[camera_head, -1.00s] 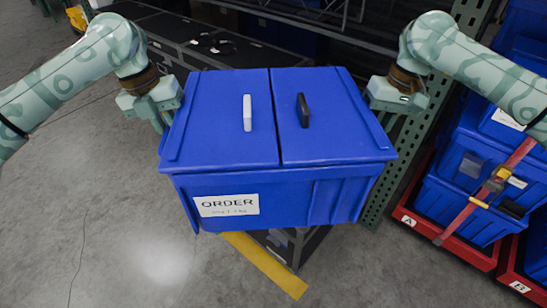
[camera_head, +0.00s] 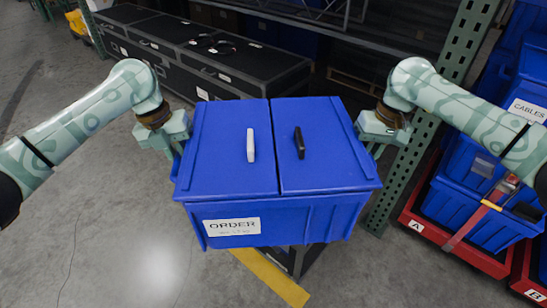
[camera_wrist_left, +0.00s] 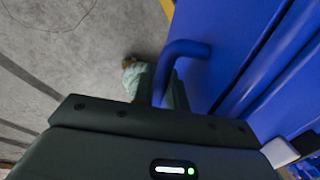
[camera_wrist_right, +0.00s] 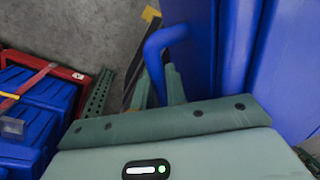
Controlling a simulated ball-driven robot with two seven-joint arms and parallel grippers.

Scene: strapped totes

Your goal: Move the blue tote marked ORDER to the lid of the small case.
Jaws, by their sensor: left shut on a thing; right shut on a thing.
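The blue tote marked ORDER (camera_head: 275,215) hangs level in front of me, its two-flap lid closed, with one white and one black lid handle. My left gripper (camera_head: 177,148) is shut on the tote's left side handle, a blue bar (camera_wrist_left: 187,48) in the left wrist view. My right gripper (camera_head: 371,150) is shut on the right side handle, a blue bar (camera_wrist_right: 163,38) in the right wrist view. A dark case (camera_head: 290,262) shows partly below the tote, mostly hidden by it. I cannot tell whether it is the small case.
Long black cases (camera_head: 215,62) stand behind the tote, with small items on one lid. A green rack post (camera_head: 400,175) rises close to my right arm. Strapped blue totes (camera_head: 465,205) sit on red bases at right.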

